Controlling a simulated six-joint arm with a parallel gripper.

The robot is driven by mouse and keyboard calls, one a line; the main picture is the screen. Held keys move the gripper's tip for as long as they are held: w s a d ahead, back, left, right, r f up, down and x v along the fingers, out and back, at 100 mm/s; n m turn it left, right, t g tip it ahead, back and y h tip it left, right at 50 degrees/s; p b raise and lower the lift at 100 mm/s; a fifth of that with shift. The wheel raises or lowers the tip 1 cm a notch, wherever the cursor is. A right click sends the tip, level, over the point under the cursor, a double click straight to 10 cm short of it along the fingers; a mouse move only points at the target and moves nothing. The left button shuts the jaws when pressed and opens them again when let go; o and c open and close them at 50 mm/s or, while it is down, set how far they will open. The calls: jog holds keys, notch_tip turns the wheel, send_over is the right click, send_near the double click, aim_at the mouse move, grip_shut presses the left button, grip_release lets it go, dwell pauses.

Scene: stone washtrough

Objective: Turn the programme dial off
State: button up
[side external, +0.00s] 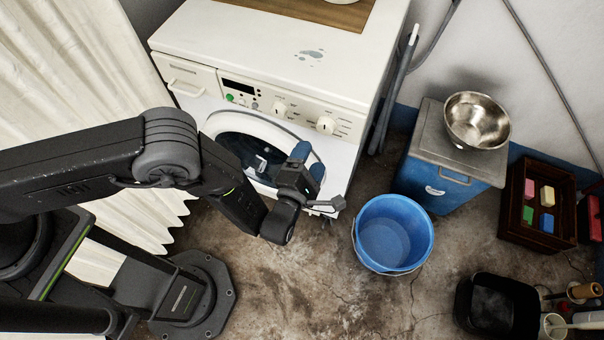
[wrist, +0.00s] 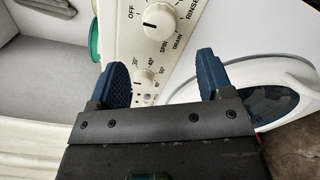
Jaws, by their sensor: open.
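The programme dial (side external: 326,125) is a round cream knob near the right end of the washing machine's front panel. In the wrist view the dial (wrist: 160,18) is near the top edge, beyond the fingertips, with OFF, SPIN, DRAIN and RINSE printed around it. A smaller knob with degree marks (wrist: 146,76) shows between the fingers. My gripper (side external: 308,161) is open and empty in front of the machine, below the dial in the side view and apart from it. Its blue-padded fingers (wrist: 163,66) spread wide in the wrist view.
The round door (side external: 235,128) is below the panel, partly behind my gripper. A blue bucket (side external: 392,232) stands on the floor to the right. A blue cabinet (side external: 433,175) holds a metal bowl (side external: 477,120). A wooden crate (side external: 510,222) and black tub (side external: 497,305) stand farther right.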

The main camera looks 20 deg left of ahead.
jog(key=s, duration=0.5)
dwell(0.4)
jog(key=w+r+m+g, duration=0.2)
jog(key=w+r, duration=0.4)
jog(key=r, duration=0.2)
jog(key=w+a+r+m+g+h, duration=0.2)
jog(key=a+r+m, duration=0.2)
jog(key=r, duration=0.6)
jog(key=w+a+r+m+g+h, duration=0.2)
jog(key=a+r+m+g, duration=0.15)
jog(key=r, duration=0.65)
jog(key=s+a+r+m+g, duration=0.1)
jog(key=s+a+r+m, duration=0.45)
jog(key=a+r, duration=0.2)
jog(key=s+a+r+m+g+y, duration=0.1)
jog(key=s+a+m+g+y, duration=0.3)
jog(key=s+a, duration=1.2)
jog(key=s+m, duration=0.3)
jog(key=m, duration=0.1)
jog(key=shift+s+a, duration=0.15)
